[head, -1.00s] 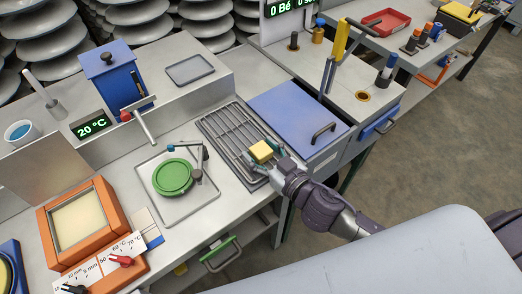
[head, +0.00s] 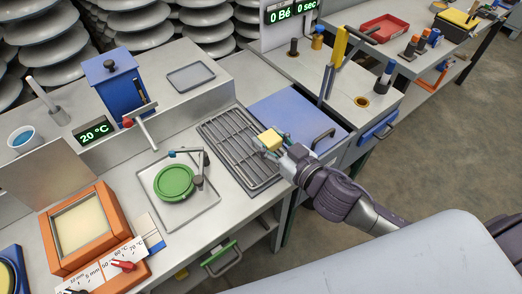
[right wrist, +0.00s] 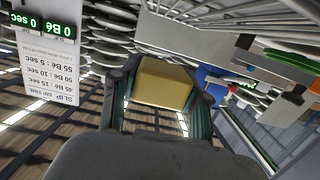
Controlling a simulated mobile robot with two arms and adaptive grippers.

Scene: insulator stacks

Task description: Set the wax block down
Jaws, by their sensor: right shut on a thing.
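The yellow wax block (head: 270,139) is held in my right gripper (head: 274,146), over the right side of the metal wire rack (head: 232,145). In the right wrist view the wax block (right wrist: 165,82) sits between the two fingers of my right gripper (right wrist: 160,100), which are shut on it. The block's underside and its exact height above the rack cannot be told. My left gripper is not in view.
A blue lid (head: 290,118) with a black handle lies just right of the rack. A green disc (head: 174,182) sits on a tray left of the rack. An orange frame (head: 80,229) with a pale inside stands at the lower left. Most of the rack is bare.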

